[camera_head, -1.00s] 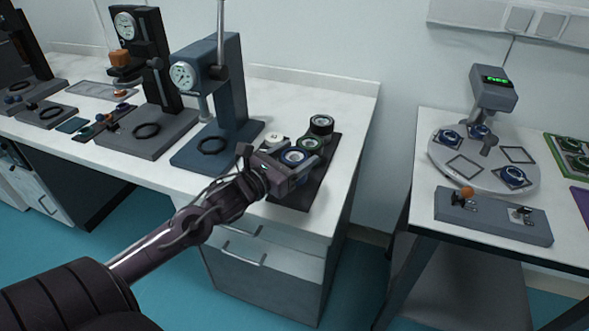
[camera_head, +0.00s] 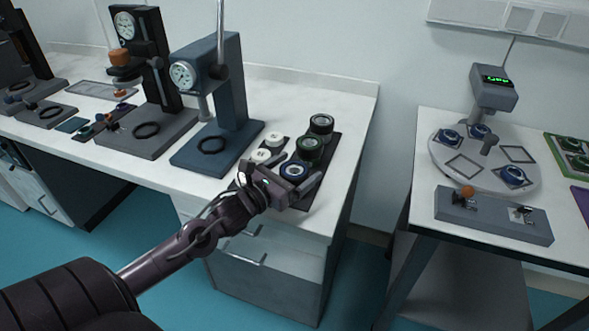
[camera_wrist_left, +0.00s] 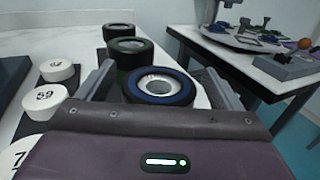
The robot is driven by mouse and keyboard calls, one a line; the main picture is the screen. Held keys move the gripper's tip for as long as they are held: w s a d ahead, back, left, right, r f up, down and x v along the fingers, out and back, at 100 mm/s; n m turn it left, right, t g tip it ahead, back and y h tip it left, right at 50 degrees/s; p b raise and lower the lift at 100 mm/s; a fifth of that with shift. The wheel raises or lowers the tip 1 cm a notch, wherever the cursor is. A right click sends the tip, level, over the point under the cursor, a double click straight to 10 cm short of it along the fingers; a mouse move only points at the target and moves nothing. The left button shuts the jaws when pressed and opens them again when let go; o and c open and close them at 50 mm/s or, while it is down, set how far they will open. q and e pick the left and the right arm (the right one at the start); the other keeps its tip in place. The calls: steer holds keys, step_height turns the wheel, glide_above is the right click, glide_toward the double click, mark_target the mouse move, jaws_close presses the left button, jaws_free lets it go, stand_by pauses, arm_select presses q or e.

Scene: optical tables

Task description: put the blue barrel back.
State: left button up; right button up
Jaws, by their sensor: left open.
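The blue barrel (camera_head: 294,171), a dark cylinder with a blue ring around a pale lens, stands upright at the near end of the row on the dark tray (camera_head: 325,165). It also shows in the left wrist view (camera_wrist_left: 160,86). My left gripper (camera_head: 297,182) is open at its near side. In the wrist view the fingers (camera_wrist_left: 160,92) stand on either side of the barrel, with a gap at least on the left. The barrel's lower part is hidden by my gripper. My right gripper is not in view.
Two dark barrels with green rings, a middle one (camera_head: 309,147) and a far one (camera_head: 321,124), stand behind the blue one. White numbered caps (camera_wrist_left: 45,97) line the left side. A blue-grey gauge stand (camera_head: 225,100) rises to the left. A second table (camera_head: 426,125) stands right, across a gap.

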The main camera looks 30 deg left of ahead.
arm_select(q)
steer(key=shift+r, duration=0.25)
steer(key=shift+s+a+f, duration=0.1)
steer(key=shift+s+f, duration=0.15)
steer(key=shift+s, duration=0.05)
steer(key=s+a, duration=0.1)
steer(key=s, duration=1)
steer(key=shift+s+a+r, duration=0.15)
steer(key=shift+a, duration=0.2)
